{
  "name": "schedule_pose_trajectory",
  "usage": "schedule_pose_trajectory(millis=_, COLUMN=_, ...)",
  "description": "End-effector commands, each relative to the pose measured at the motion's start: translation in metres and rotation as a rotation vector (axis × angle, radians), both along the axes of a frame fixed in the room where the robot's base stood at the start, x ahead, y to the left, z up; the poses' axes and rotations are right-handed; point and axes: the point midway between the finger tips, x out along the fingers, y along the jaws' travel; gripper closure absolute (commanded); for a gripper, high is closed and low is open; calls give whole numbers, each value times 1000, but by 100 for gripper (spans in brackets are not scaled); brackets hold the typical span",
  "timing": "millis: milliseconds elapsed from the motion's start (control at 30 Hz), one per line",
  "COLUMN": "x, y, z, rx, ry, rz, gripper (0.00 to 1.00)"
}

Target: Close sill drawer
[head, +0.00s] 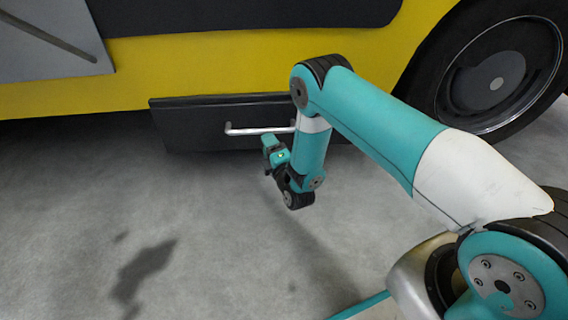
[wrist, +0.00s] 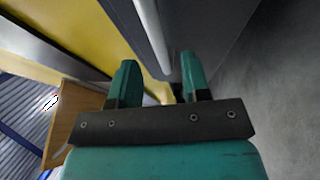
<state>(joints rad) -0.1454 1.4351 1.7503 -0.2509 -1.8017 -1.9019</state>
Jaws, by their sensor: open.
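The sill drawer (head: 190,128) is a dark panel low on the side of a yellow vehicle. It seems to stand a little out from the body, but I cannot tell how far. Its silver bar handle (head: 258,130) runs across the front, with its right end partly hidden by my arm. My gripper (head: 270,148) is just in front of and below the handle. The handle (wrist: 152,36) shows beyond the fingertips, against the dark drawer front (wrist: 208,30); contact cannot be seen.
The yellow vehicle body (head: 210,65) rises above the drawer. A large black wheel (head: 495,85) stands at the right. The grey concrete floor (head: 80,220) is clear at the left, apart from a dark stain. A brown board (wrist: 68,122) shows at left in the wrist view.

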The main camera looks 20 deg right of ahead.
Motion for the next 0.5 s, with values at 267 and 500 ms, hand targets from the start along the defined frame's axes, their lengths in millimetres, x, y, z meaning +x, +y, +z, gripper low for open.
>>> schedule_pose_trajectory(millis=267, x=-54, y=-4, z=-1, rx=0, ry=0, rz=0, gripper=57)
schedule_pose_trajectory(millis=500, x=-61, y=-5, z=-4, rx=0, ry=1, rz=0, gripper=57)
